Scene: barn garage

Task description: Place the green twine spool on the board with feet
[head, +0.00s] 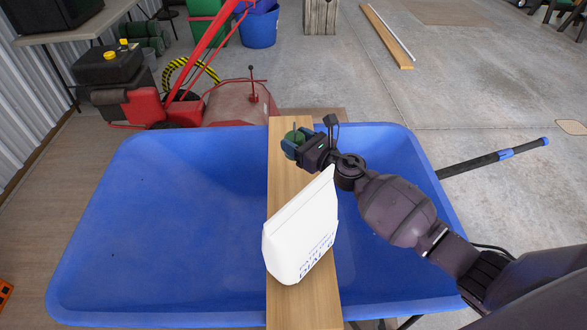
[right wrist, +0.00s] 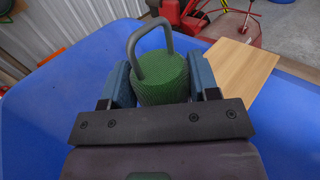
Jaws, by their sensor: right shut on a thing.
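The green twine spool (head: 293,138) is in my right gripper (head: 299,146), over the far end of a long wooden board (head: 303,303). In the right wrist view the spool (right wrist: 163,80) sits upright between the two blue fingers, with a grey loop handle arching over it. The board (right wrist: 240,72) shows behind and to the right there. I cannot tell whether the spool touches the board. The board lies across a blue wheelbarrow tub (head: 180,220); no feet show on it. My left gripper is out of view.
A white printed bag (head: 300,235) stands on the near half of the board, close to my right forearm. A red machine (head: 235,103) is beyond the tub's far rim. A wheelbarrow handle (head: 495,158) sticks out at right. Open concrete floor lies at far right.

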